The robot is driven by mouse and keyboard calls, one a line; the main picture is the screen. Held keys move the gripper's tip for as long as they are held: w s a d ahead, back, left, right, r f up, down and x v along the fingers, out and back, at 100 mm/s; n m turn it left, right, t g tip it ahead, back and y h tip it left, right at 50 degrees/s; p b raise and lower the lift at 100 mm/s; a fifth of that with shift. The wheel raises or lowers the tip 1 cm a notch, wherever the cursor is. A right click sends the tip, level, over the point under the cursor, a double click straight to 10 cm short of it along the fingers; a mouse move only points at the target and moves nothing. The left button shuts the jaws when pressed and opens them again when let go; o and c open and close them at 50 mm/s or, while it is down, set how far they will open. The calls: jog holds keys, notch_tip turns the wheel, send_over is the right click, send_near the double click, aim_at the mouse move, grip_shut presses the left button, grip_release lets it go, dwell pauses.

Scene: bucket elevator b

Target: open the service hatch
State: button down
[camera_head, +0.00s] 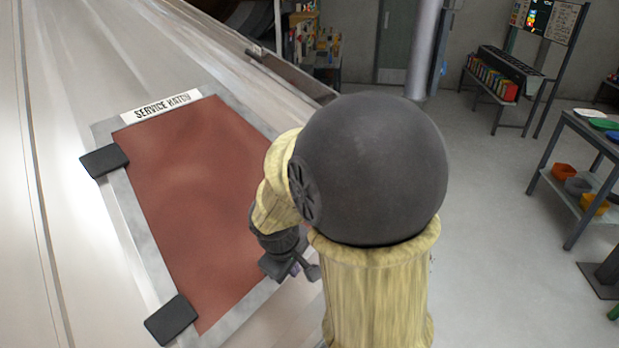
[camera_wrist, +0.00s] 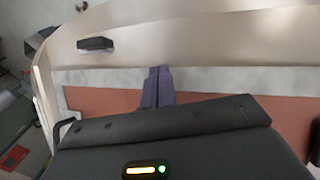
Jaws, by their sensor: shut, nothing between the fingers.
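The service hatch (camera_head: 190,190) is a red-brown panel in a pale grey frame, with a "SERVICE HATCH" label (camera_head: 162,106) at its top. It looks flush with its frame, so closed. Two black hinge-like blocks (camera_head: 104,160) (camera_head: 171,320) sit on its left edge. My gripper (camera_head: 296,268) is near the hatch's lower right edge; my arm hides much of that edge. In the wrist view the purple fingers (camera_wrist: 158,72) are together and empty, overlapping the grey frame strip (camera_wrist: 225,80) beside the red-brown panel (camera_wrist: 290,115). I cannot tell whether they touch it.
A small black fitting (camera_wrist: 95,44) is on the pale metal beyond the frame in the wrist view. The pale casing (camera_head: 60,200) surrounds the hatch. At right stand a shelf cart (camera_head: 590,150) and a rack of coloured items (camera_head: 492,78). Grey floor (camera_head: 490,220) between is clear.

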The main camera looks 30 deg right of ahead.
jog(key=w+d+n+h, duration=0.1)
jog(key=w+n, duration=0.1)
jog(key=w, duration=0.1)
jog(key=w+d+r+n+h+b, duration=0.1)
jog(key=w+d+h, duration=0.1)
jog(key=w, duration=0.1)
jog(key=w+d+r+n+t+h, duration=0.1)
jog(key=w+d+n, duration=0.1)
jog(key=w, duration=0.1)
jog(key=shift+d+r+n, duration=0.1)
jog(key=shift+r+n, duration=0.1)
jog(key=shift+n, duration=0.1)
jog(key=w+r+n+t+h, duration=0.1)
jog(key=w+r, duration=0.1)
jog(key=w, duration=0.1)
jog(key=w+d+r+n+t+h, duration=0.1)
jog(key=w+r+n+h, duration=0.1)
jog(key=w, duration=0.1)
jog(key=w+d+r+n+t+h+b, duration=0.1)
jog(key=w+r, duration=0.1)
jog(key=shift+w+r+n+h, duration=0.3)
jog(key=shift+w+n, duration=0.1)
jog(key=shift+w+d+r, duration=0.1)
jog(key=shift+w+r, duration=0.05)
jog(key=shift+r, duration=0.15)
jog(key=shift+d, duration=0.1)
